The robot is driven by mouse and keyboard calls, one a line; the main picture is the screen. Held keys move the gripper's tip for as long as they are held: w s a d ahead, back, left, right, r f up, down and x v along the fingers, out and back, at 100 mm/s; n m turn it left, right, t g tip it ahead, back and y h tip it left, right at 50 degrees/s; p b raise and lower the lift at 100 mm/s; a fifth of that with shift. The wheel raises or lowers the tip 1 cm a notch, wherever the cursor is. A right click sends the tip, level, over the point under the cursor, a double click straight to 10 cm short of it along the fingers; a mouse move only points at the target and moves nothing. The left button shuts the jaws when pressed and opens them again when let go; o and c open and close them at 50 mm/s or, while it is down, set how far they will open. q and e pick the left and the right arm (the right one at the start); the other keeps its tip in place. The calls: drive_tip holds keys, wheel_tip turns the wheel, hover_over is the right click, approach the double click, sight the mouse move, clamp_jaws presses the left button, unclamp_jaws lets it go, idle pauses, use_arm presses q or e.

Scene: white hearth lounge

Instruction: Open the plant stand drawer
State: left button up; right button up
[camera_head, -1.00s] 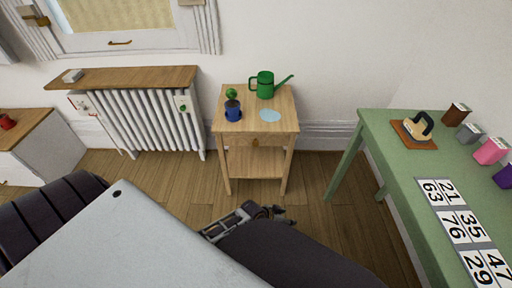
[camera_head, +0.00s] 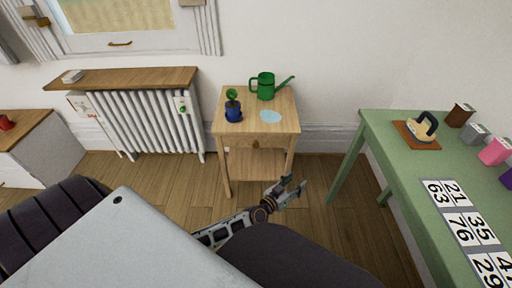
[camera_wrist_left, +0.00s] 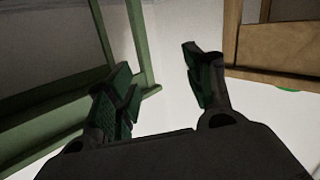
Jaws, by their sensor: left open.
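The wooden plant stand (camera_head: 284,124) stands against the wall in the middle of the head view. Its drawer (camera_head: 238,142) sits under the top, looks shut, and has a small knob (camera_head: 255,144) at its middle. A lower shelf (camera_head: 252,164) is below. My left gripper (camera_head: 294,187) is open and empty, in front of the stand, low and right of the drawer, apart from it. In the left wrist view the two open fingers (camera_wrist_left: 160,78) have nothing between them. A wooden part, probably of the stand (camera_wrist_left: 278,58), shows at upper right. My right gripper is not in view.
On the stand are a blue pot with a plant (camera_head: 233,112), a green watering can (camera_head: 265,87) and a pale blue patch (camera_head: 271,116). A green table (camera_head: 398,160) stands at right, a radiator (camera_head: 150,122) at left. Wood floor (camera_head: 325,215) lies clear between stand and table.

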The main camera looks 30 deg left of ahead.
use_arm(q)
drive_tip(key=a+r+n+t+y, duration=0.1)
drive_tip(key=a+r+n+y, duration=0.15)
drive_tip(key=a+y, duration=0.45)
drive_tip(key=n+g+y, duration=0.2)
drive_tip(key=y, duration=0.5)
approach(256, 146)
drive_tip(key=v, duration=0.3)
drive_tip(key=shift+s+r, duration=0.1)
drive_tip(key=shift+s, duration=0.35)
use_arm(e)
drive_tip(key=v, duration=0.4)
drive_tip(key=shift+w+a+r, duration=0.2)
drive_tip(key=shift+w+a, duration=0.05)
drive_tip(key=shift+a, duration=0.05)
use_arm(q)
drive_tip(key=shift+w, duration=0.15)
